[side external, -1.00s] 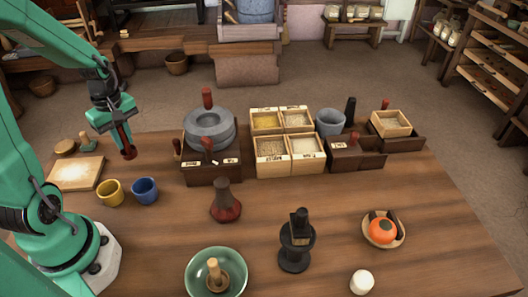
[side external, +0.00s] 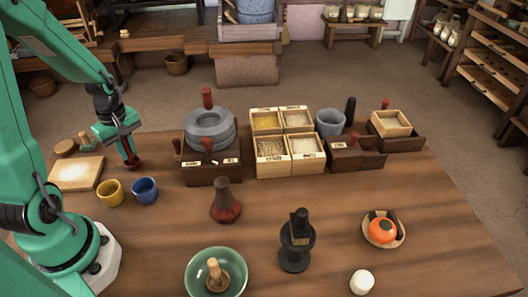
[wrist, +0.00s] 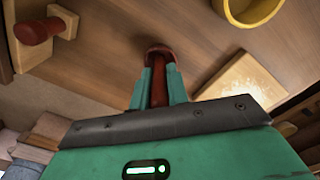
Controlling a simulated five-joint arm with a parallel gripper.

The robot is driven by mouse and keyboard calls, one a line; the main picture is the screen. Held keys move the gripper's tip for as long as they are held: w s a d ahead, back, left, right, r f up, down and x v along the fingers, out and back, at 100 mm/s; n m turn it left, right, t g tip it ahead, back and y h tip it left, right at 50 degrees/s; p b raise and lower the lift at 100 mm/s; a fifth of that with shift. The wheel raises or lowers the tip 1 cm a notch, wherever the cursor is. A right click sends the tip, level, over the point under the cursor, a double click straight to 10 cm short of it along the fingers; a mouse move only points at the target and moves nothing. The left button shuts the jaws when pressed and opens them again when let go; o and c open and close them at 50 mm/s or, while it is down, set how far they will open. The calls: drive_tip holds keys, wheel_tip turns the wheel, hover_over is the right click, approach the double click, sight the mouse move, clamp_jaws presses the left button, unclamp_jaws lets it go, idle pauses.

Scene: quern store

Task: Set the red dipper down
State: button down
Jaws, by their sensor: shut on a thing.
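The red dipper (side external: 133,162) is upright between the fingers of my gripper (side external: 128,152), low over the left part of the table, just behind the blue cup. I cannot tell whether its lower end touches the wood. In the wrist view the dipper's dark red handle (wrist: 159,80) stands between the two green fingers of my gripper (wrist: 159,88), and its wider round end shows beyond the fingertips. The fingers hide part of the dipper.
A blue cup (side external: 145,190) and a yellow cup (side external: 111,193) stand in front. A pale board (side external: 77,173) lies left. The stone quern (side external: 210,132) on its dark wooden base is right. Bare table (side external: 165,225) lies in front of the cups.

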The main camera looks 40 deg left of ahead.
drive_tip(key=shift+f, duration=0.1)
drive_tip(key=c, duration=1.4)
unclamp_jaws()
drive_tip(key=shift+o, duration=0.2)
drive_tip(key=shift+d+r, duration=0.1)
drive_tip(key=shift+r, duration=6.05)
drive_tip(key=s+d+r+m+t, duration=0.1)
drive_tip(key=d+r+m, duration=0.3)
drive_tip(key=d+m, duration=0.4)
drive_tip(key=s+d+r+m+t, duration=0.1)
drive_tip(key=d+r+m+t, duration=0.3)
drive_tip(key=d+m, duration=0.4)
drive_tip(key=shift+s+d+r+m+t, duration=0.25)
drive_tip(key=shift+s+r+m+t, duration=0.1)
drive_tip(key=shift+m, duration=0.65)
